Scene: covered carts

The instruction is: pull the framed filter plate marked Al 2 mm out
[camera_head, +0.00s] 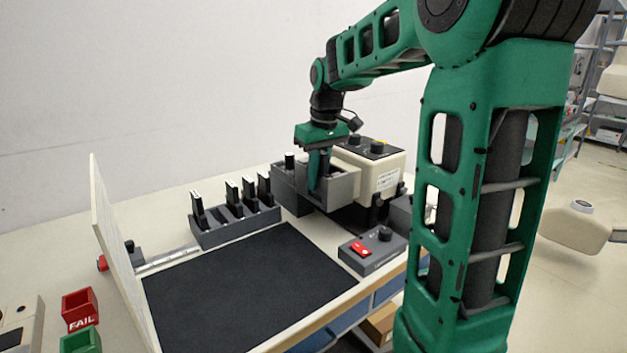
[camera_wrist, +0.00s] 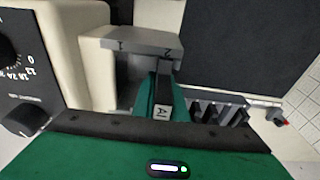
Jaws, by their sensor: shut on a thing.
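My gripper (camera_head: 317,178) points down at the grey holder block (camera_head: 344,186) in front of the beige instrument. In the wrist view, a dark framed plate with a white "Al" label (camera_wrist: 162,111) lies between my green fingers, and my gripper (camera_wrist: 160,88) is shut on it. The thickness marking cannot be read. How deep the plate sits in the block is hidden. In the head view my fingers hide the plate.
A dark slotted rack (camera_head: 237,225) with several upright plates stands left of the block. The beige instrument (camera_head: 386,172) is just behind the block. A control box with a red switch (camera_head: 372,253) stands in front. The black mat (camera_head: 245,290) is clear.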

